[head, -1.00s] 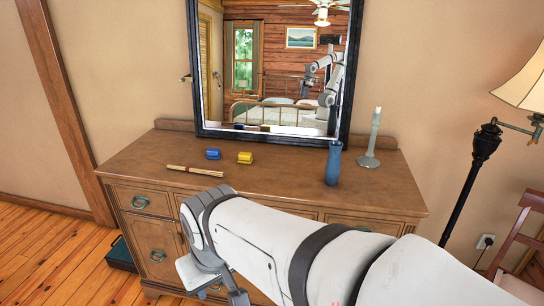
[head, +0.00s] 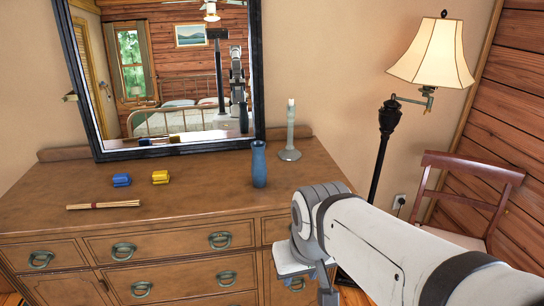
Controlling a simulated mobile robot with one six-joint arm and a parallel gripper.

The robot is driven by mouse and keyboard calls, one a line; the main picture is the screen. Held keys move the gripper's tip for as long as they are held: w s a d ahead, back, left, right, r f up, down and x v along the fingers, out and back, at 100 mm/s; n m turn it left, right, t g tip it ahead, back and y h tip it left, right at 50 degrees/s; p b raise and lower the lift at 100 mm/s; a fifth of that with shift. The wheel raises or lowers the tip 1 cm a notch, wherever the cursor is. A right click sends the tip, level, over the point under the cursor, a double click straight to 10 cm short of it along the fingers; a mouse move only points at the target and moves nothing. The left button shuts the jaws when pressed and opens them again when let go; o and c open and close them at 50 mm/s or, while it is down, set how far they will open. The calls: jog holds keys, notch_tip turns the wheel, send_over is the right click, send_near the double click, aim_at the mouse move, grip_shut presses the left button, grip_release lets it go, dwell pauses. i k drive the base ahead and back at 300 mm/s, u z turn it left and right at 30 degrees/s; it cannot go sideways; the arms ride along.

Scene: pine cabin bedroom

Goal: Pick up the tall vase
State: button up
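The tall blue vase (head: 259,165) stands upright on the wooden dresser (head: 200,215), right of its middle and near the mirror. My arm reaches in from the lower right of the head view. Its wrist end is in front of the dresser's right side, apart from the vase. My gripper (head: 308,290) hangs below the wrist at the bottom of the view, below the level of the dresser top. Only part of it shows, and I cannot tell whether its fingers are open or shut. Nothing hides the vase.
A candle in a pale holder (head: 290,140) stands right of the vase. A framed mirror (head: 259,70) rises behind. A floor lamp (head: 386,150) and chair (head: 470,190) are at right.

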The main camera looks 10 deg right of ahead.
aim_at(260, 169)
jog(key=i, duration=1)
jog(key=z, duration=0.1)
